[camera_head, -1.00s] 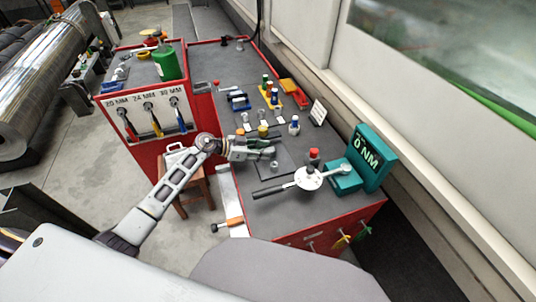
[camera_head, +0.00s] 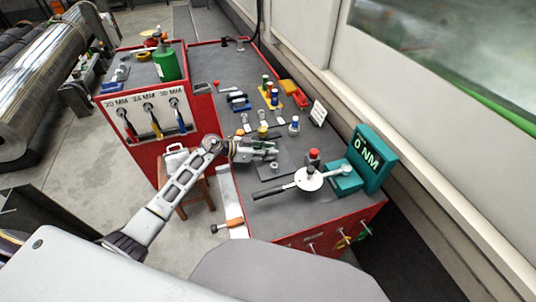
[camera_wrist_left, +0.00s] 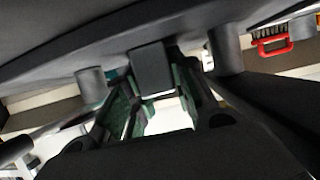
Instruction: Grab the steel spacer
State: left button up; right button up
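A small grey metal cylinder, which looks like the steel spacer (camera_head: 275,166), stands on a dark square mat (camera_head: 290,155) on the bench. My left gripper (camera_head: 272,150) is just behind it in the head view, low over the bench. The gripper is open, with a gap between its greenish fingers in the left wrist view (camera_wrist_left: 150,112). I cannot tell whether a finger touches the cylinder. Grey cylinders also show in the wrist view, but I cannot tell which is the spacer. My right gripper is not in view.
A white round fixture with a black handle (camera_head: 308,179) and a teal gauge reading 0 NM (camera_head: 369,158) stand at the right. Small parts on white cards (camera_head: 279,121) and a blue-and-white bottle (camera_head: 294,126) stand behind the gripper.

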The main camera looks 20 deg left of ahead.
pick_arm(q)
grip_shut()
jog(key=shift+r, duration=0.8)
notch_tip(320, 180, up, 2)
jog(key=shift+a+r+p, duration=0.1)
jog(key=shift+a+p, duration=0.05)
jog(key=shift+p, duration=0.4)
jog(key=s+a, duration=0.9)
jog(key=a, duration=0.6)
jog(key=shift+s, duration=0.2)
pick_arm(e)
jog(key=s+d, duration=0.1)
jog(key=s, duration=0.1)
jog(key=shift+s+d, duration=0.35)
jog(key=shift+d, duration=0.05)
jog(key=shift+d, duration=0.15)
pick_arm(q)
jog(key=shift+a, duration=0.1)
